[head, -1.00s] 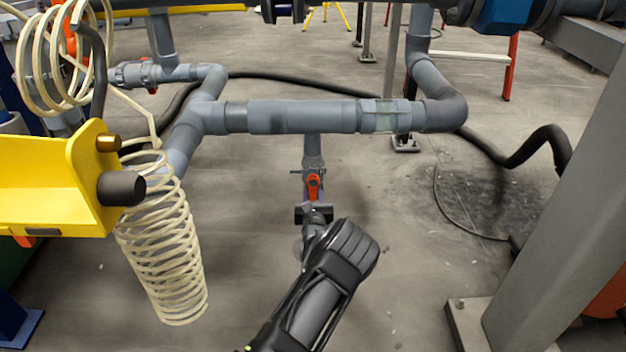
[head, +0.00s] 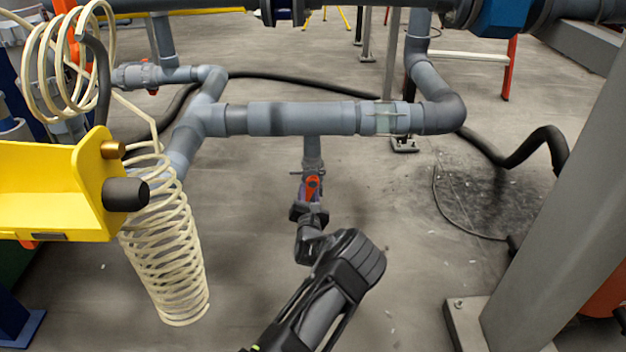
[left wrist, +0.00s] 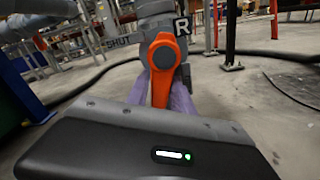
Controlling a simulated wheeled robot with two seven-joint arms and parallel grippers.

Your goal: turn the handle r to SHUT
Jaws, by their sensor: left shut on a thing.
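The orange handle r (head: 313,184) sits on a grey valve below the horizontal pipe in the head view. In the left wrist view the handle (left wrist: 164,62) hangs down from its round pivot, close to upright. An "R" plate (left wrist: 182,27) is beside it at the upper right, and a "SHUT" label (left wrist: 122,41) is at its left. My left gripper (head: 311,194) reaches it from below. Its purple finger pads lie on both sides of the handle and are shut on it. The handle's lower end is hidden behind the gripper body in the wrist view. My right gripper is not in view.
The grey horizontal pipe (head: 285,118) runs just above the valve. A yellow bracket (head: 60,190) and a cream coiled hose (head: 165,250) stand at the left. A grey post (head: 560,200) stands at the right.

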